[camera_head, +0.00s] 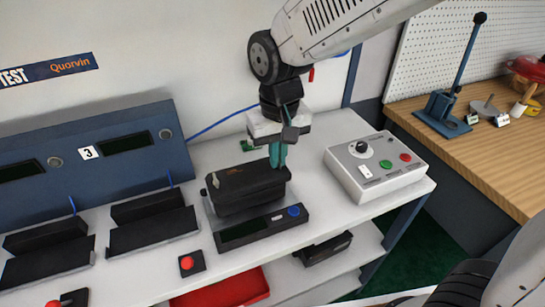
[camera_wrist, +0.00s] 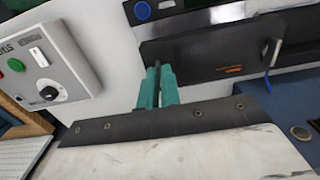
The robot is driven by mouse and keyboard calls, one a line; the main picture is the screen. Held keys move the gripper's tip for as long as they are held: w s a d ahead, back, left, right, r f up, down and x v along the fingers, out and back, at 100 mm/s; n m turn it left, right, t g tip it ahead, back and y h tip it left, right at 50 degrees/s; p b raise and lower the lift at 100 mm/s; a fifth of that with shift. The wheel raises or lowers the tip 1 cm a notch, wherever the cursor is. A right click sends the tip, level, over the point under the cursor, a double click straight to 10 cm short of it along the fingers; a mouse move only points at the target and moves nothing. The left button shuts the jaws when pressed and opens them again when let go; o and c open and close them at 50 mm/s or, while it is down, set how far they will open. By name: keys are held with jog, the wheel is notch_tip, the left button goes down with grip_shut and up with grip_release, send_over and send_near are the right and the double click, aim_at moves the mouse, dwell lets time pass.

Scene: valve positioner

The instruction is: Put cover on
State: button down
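A black box-shaped unit (camera_head: 245,188) stands on the white bench, with a small metal fitting at its left end. It also shows in the wrist view (camera_wrist: 210,50), with an orange mark on its dark top face. I cannot tell whether that top is a separate cover. My gripper (camera_head: 277,155) points down at the unit's right end. In the wrist view its teal fingers (camera_wrist: 158,88) are close together beside the unit's near edge. A narrow dark shape shows between the fingertips, but I cannot tell whether they grip it or touch the unit.
A dark display module with a blue button (camera_head: 293,211) lies in front of the unit. A grey control box (camera_head: 375,166) stands to the right. Black stands (camera_head: 153,230) and a red button (camera_head: 187,263) are to the left. Another black item (camera_head: 323,248) lies on the lower shelf, near a red tray (camera_head: 225,290).

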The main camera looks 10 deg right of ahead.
jog(key=w, duration=0.3)
jog(key=shift+w+a+f, duration=0.1)
jog(key=shift+a+f, duration=0.05)
jog(key=shift+a, duration=0.1)
jog(key=shift+f, duration=1.75)
jog(key=shift+f, duration=0.15)
jog(key=c, duration=1.6)
grip_release()
notch_tip(320, 180, up, 12)
jog(key=shift+r, duration=0.2)
